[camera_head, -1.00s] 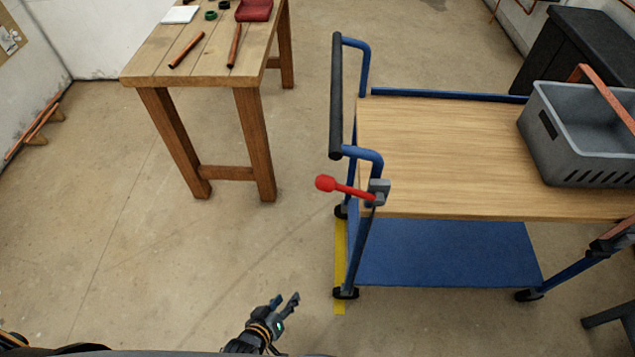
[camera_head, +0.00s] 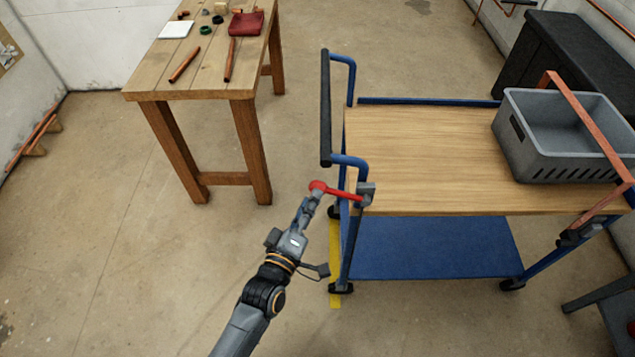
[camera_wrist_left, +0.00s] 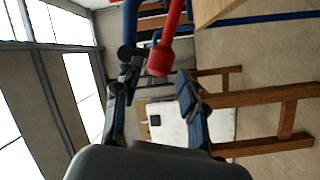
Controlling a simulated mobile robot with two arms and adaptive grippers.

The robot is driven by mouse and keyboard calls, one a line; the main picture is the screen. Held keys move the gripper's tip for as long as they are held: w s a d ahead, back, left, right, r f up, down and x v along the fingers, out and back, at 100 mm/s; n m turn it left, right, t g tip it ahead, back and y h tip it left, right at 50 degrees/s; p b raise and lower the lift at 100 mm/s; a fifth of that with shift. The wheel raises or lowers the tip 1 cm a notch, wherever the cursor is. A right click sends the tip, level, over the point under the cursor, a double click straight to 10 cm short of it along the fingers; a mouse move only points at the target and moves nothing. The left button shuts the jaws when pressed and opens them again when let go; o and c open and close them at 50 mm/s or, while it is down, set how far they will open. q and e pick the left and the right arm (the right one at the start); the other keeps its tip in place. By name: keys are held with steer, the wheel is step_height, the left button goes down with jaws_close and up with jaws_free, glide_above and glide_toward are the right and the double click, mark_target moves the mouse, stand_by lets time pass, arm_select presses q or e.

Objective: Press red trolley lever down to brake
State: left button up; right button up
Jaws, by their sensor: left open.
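The red lever (camera_head: 338,190) sticks out to the left from a grey pivot block (camera_head: 365,193) at the trolley's (camera_head: 430,150) near-left corner. It lies close to level in the picture, with its round knob at the left end. My left gripper (camera_head: 314,196) is open, its fingertips right at the knob and partly overlapping it in the head view. In the left wrist view the red knob (camera_wrist_left: 160,58) shows between and just beyond the spread fingers (camera_wrist_left: 155,75). I cannot tell whether they touch. My right gripper is not identifiable in view.
The trolley's dark push handle (camera_head: 325,108) rises just behind the lever. A grey crate (camera_head: 560,165) sits on the wooden top, crossed by a copper-coloured bar (camera_head: 590,125). A wooden workbench (camera_head: 155,80) stands at the back left. The floor left of the trolley is clear.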

mark_target(317, 187)
arm_select(q)
steer(key=x, duration=0.5)
steer(key=shift+w+d+p, duration=0.1)
steer(key=shift+p, duration=0.25)
jaws_close()
